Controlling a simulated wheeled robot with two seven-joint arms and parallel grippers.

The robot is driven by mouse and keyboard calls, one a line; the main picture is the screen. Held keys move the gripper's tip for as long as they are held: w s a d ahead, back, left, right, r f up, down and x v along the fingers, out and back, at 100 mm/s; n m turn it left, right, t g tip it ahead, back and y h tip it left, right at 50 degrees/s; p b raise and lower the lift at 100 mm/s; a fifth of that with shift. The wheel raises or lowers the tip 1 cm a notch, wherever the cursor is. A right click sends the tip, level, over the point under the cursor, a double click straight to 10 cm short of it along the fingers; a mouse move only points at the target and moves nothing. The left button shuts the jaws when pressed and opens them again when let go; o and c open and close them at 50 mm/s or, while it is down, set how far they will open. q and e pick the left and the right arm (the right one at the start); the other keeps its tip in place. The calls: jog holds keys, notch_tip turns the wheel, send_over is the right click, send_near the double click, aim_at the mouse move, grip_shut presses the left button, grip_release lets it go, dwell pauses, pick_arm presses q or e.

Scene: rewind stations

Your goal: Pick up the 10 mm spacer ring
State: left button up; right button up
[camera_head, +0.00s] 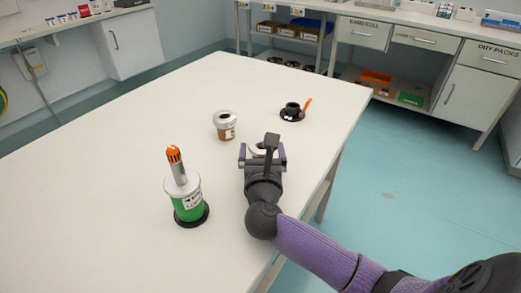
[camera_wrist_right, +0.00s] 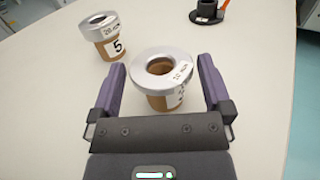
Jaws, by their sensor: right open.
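The 10 mm spacer ring (camera_wrist_right: 148,60) is a silver ring marked 10 MM. It sits on top of a brown cylinder (camera_wrist_right: 158,102) with a white label in the right wrist view. In the head view the ring (camera_head: 256,147) shows only partly, behind my gripper. My right gripper (camera_wrist_right: 161,76) is open, with one finger on either side of the ring and a gap to each. The right gripper also shows in the head view (camera_head: 263,157), above the white table. My left gripper is not in view.
A similar silver ring marked 20 MM (camera_wrist_right: 97,24) tops a brown cylinder labelled 5 (camera_wrist_right: 113,48) to the left. A black round stand (camera_head: 291,112) with an orange piece is farther back. A green spool (camera_head: 189,206) stands at left on the white table (camera_head: 120,130).

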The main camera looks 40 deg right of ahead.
jog(key=shift+w+d+f, duration=0.2)
jog(key=shift+w+d, duration=0.2)
jog(key=shift+w, duration=0.2)
jog(key=shift+w+d+r, duration=0.1)
jog(key=c, duration=1)
jog(key=shift+r, duration=0.4)
pick_arm(q)
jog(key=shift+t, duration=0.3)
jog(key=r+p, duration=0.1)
jog(key=p, duration=0.1)
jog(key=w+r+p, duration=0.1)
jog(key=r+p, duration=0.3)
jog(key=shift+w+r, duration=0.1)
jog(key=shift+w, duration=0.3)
pick_arm(e)
notch_tip(320, 180, up, 9)
jog(key=shift+r, duration=0.2)
